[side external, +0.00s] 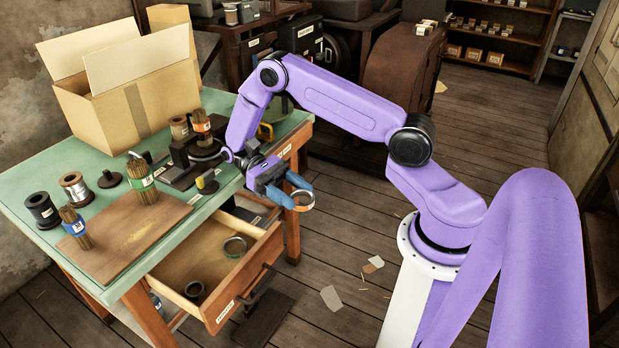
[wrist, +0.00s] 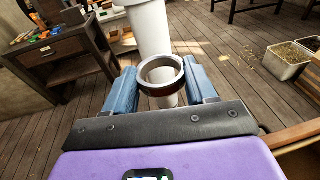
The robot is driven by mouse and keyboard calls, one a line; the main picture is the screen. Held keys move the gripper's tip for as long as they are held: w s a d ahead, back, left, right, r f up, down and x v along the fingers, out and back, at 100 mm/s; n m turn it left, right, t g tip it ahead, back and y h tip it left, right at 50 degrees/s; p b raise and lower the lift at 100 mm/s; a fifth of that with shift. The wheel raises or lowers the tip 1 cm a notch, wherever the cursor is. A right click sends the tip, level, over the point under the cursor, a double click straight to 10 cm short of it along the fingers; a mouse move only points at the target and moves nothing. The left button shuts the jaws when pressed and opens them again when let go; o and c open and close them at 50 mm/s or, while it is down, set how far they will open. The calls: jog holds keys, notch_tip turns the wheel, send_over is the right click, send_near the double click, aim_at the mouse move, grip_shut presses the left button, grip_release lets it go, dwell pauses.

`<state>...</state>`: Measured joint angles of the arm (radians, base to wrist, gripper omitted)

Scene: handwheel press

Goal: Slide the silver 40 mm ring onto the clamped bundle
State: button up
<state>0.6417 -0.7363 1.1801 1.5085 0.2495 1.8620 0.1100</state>
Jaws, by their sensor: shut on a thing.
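My gripper (side external: 299,194) is over the floor, right of the workbench and beyond the open drawer. Its blue fingers are shut on a silver ring (side external: 308,207). In the wrist view the ring (wrist: 180,84) sits between both fingers, its opening visible and its inside dark. The ring is apart from every bundle. An upright bristle bundle (side external: 201,124) with an orange band stands at the dark press (side external: 182,165) on the bench, left of my gripper. I take it for the clamped bundle; its lower end and the clamp are partly hidden.
Other banded bundles (side external: 142,181) (side external: 75,227) stand at a wooden board (side external: 150,238). Spools (side external: 43,211) (side external: 75,189) stand at the bench's left. The open drawer (side external: 180,282) holds dark rings (side external: 235,247) (side external: 195,291). A cardboard box (side external: 125,100) stands behind. The air around my gripper looks clear.

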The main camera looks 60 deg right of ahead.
aim_at(200, 111)
jog(key=w+a+r+m+t+y, duration=0.2)
jog(key=w+a+m+t+y, duration=0.1)
jog(key=w+m+t+y, duration=0.5)
jog(key=w+a+r+m+t+y, duration=0.1)
jog(key=w+a+m+t+y, duration=0.1)
jog(key=w+m+t+y, duration=0.65)
jog(key=w+d+r+m+t+h, duration=0.2)
jog(key=w+d+m+t+h, duration=0.1)
jog(key=w+d+m+t, duration=0.1)
jog(key=w+d+r+m+t+h, duration=0.3)
jog(key=w+d+m+t+h, duration=0.1)
jog(key=w+d, duration=0.3)
jog(key=w+d+r+m+t+h, duration=0.3)
jog(key=w+d+m+t+h, duration=0.1)
jog(key=w, duration=0.5)
jog(key=shift+d+t, duration=0.85)
jog(key=shift+t, duration=0.1)
jog(key=shift+w+d+m, duration=0.1)
jog(key=shift+d+m, duration=0.1)
jog(key=shift+m, duration=0.05)
jog(key=shift+f, duration=2.2)
jog(key=shift+f, duration=0.1)
jog(key=o, duration=1.2)
